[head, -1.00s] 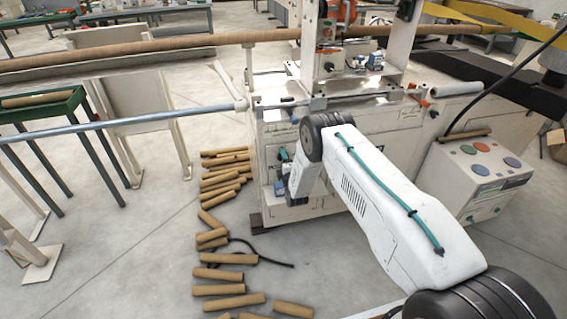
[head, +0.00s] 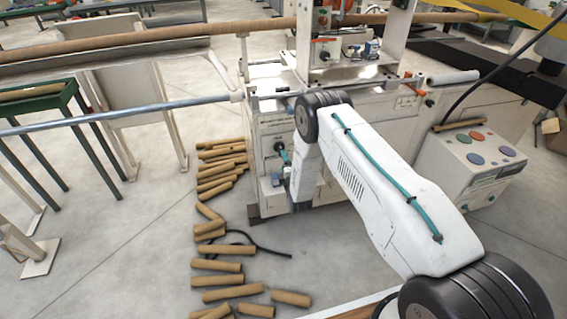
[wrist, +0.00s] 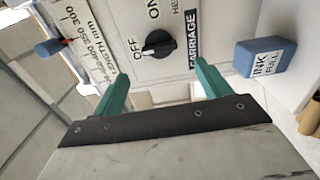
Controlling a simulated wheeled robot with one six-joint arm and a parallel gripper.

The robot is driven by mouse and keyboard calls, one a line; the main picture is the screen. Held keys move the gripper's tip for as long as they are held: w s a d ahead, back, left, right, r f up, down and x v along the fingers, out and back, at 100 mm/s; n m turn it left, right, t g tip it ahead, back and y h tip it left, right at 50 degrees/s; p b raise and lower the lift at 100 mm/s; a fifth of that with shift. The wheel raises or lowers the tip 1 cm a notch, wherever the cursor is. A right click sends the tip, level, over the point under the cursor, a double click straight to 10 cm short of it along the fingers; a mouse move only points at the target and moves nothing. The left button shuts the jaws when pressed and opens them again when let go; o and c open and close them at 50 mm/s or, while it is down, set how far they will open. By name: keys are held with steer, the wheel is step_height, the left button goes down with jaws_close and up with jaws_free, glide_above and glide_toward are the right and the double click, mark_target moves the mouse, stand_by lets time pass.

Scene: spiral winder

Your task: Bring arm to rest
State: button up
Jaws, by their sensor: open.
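My gripper (wrist: 160,82) is open in the wrist view. Its two green fingers stand apart with nothing between them. It faces the white machine panel (wrist: 120,55), which has a black rotary switch (wrist: 158,43) marked OFF and ON above the word CARRIAGE. The switch shows just beyond the gap between the fingers; I cannot tell the exact distance. In the head view my white arm reaches from the lower right towards the front of the white winding machine (head: 375,145), bent downward at its far end. The arm hides much of the gripper there.
Several cardboard tubes (head: 234,292) lie on the floor left of the arm, near a black cable (head: 262,248). A control box (head: 465,165) stands at right. A blue block (wrist: 265,57) labelled INK FULL sits right of the fingers. Open floor lies at lower left.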

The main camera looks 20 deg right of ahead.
stand_by(0.3)
steer(key=s+f+m+g, duration=0.7)
steer(key=s+g, duration=0.1)
steer(key=g, duration=0.2)
steer(key=s+d+r+m+g, duration=0.1)
steer(key=s+r+m+g, duration=0.2)
steer(key=s+r, duration=0.6)
steer(key=s+r+m+g, duration=0.25)
steer(key=s+r, duration=0.25)
steer(key=r, duration=0.7)
steer(key=s+d+r+m+g, duration=0.1)
steer(key=s+r+m+g, duration=0.2)
steer(key=s+r, duration=0.6)
steer(key=s+d+r+m+t, duration=0.1)
steer(key=s+r+m+t, duration=0.1)
steer(key=s+r, duration=2.2)
steer(key=shift+d+r+m, duration=0.35)
steer(key=shift+r, duration=0.1)
